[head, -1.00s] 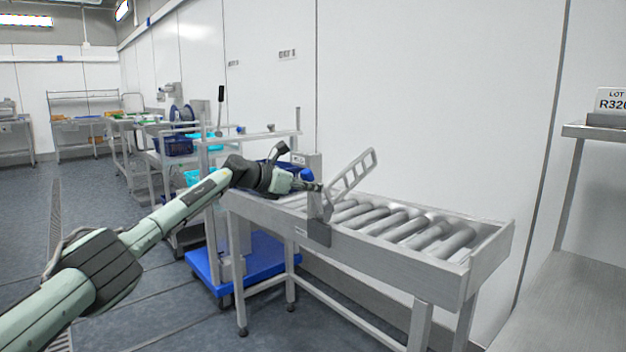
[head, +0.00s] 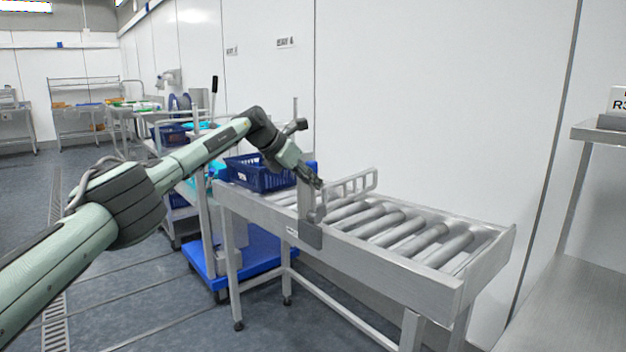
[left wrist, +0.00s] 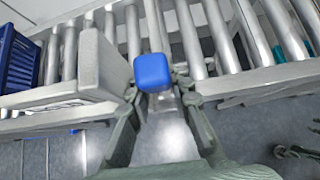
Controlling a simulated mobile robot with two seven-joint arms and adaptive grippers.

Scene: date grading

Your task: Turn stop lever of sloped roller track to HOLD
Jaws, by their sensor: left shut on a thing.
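The sloped roller track (head: 375,262) stands against the white wall, with a grey upright post (head: 305,205) on its near side. A slotted metal stop arm (head: 350,187) reaches from the post across the rollers, nearly level. My left gripper (head: 316,183) is beside the top of the post. In the left wrist view my gripper (left wrist: 158,92) is shut on the stop lever, whose blue knob (left wrist: 152,72) sits between the fingertips. The grey post (left wrist: 100,65) is just left of it. The lever is hidden by the fingers in the head view.
A dark blue crate (head: 258,175) sits at the track's far left end; its edge also shows in the left wrist view (left wrist: 18,60). A blue-based cart (head: 240,258) stands behind the track. A steel shelf (head: 598,134) is at right. Floor at left front is free.

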